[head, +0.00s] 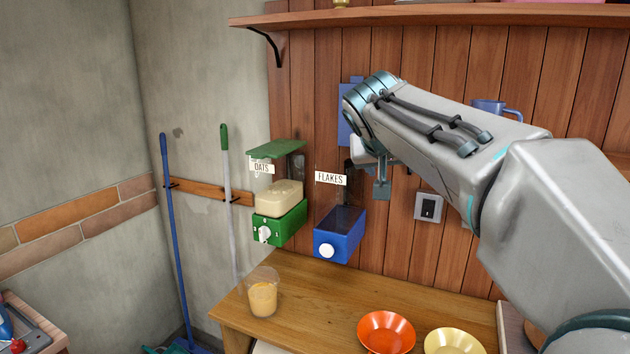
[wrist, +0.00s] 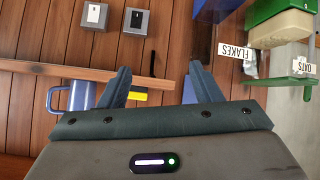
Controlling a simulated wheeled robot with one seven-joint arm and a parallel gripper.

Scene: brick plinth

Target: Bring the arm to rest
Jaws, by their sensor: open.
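My gripper (head: 382,188) is raised in front of the plank wall in the head view, to the right of the flakes dispenser (head: 338,236) and above the counter.
A green oats dispenser (head: 280,222) hangs to the left. A blue mug (wrist: 72,97) is near the left finger in the wrist view. A shelf (head: 350,17) runs overhead. The wooden counter (head: 300,310) holds a filled cup (head: 263,296), an orange bowl (head: 386,332) and a yellow bowl (head: 453,342).

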